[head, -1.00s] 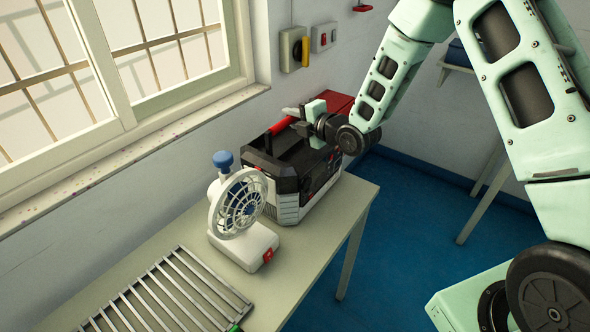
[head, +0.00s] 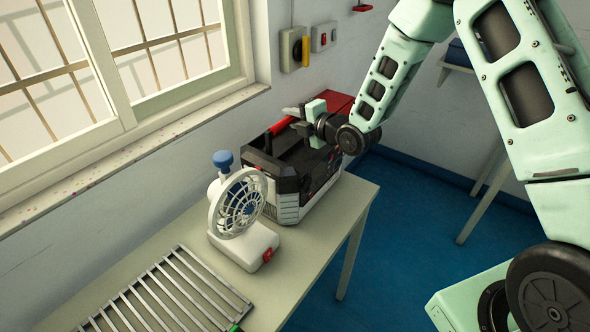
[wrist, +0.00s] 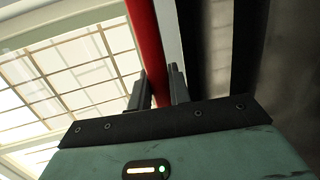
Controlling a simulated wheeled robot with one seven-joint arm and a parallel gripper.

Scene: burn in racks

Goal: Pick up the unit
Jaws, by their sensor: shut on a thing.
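The unit (head: 287,197) is a black and grey box with a red carry handle (head: 281,126) on top. It stands at the far end of the bench in the head view, near the wall. My gripper (head: 292,112) is at the top of the unit, shut on the red handle. In the wrist view the red handle (wrist: 146,45) runs between the two fingers of my gripper (wrist: 160,85). The unit's base appears to be on or very close to the bench; I cannot tell if there is a gap.
A white fan (head: 240,205) with a blue knob stands just in front of the unit on the bench (head: 195,226). A metal rack (head: 165,298) lies nearer. A red box (head: 333,103) is behind the unit. The window wall is at the left; blue floor (head: 400,215) is open at the right.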

